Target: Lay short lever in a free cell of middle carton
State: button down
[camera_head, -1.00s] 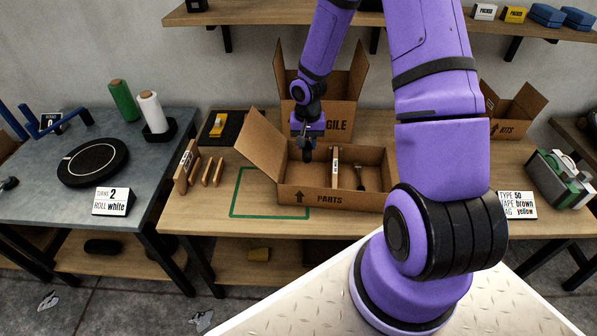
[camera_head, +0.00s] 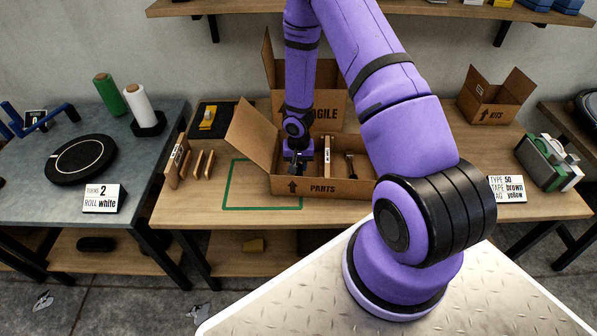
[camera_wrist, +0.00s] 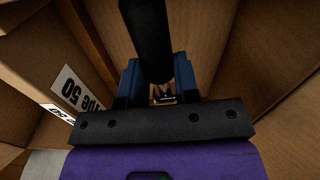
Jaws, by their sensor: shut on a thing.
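The middle carton (camera_head: 340,187), marked PARTS, stands open on the wooden bench with its left flap folded out. An upright divider (camera_head: 326,155) with a white label splits it inside. My gripper (camera_head: 297,165) is down inside the left part of the carton, left of the divider. In the wrist view its blue fingers (camera_wrist: 158,85) are shut on the short lever (camera_wrist: 147,40), whose black part sticks up past the fingers. The lever's lower end is hidden. Another dark-ended tool (camera_head: 350,165) stands in the part right of the divider.
Cardboard walls (camera_wrist: 215,50) surround the gripper closely. A FRAGILE carton (camera_head: 325,108) stands behind, and a KITS carton (camera_head: 490,110) at the right. Wooden pieces (camera_head: 198,163) stand left of the carton. The green-outlined area (camera_head: 240,190) is bare.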

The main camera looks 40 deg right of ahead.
aim_at(298, 171)
jog(key=shift+f, duration=1.75)
jog(key=shift+f, duration=0.15)
jog(key=c, duration=0.9)
grip_release()
jog(key=shift+o, duration=0.2)
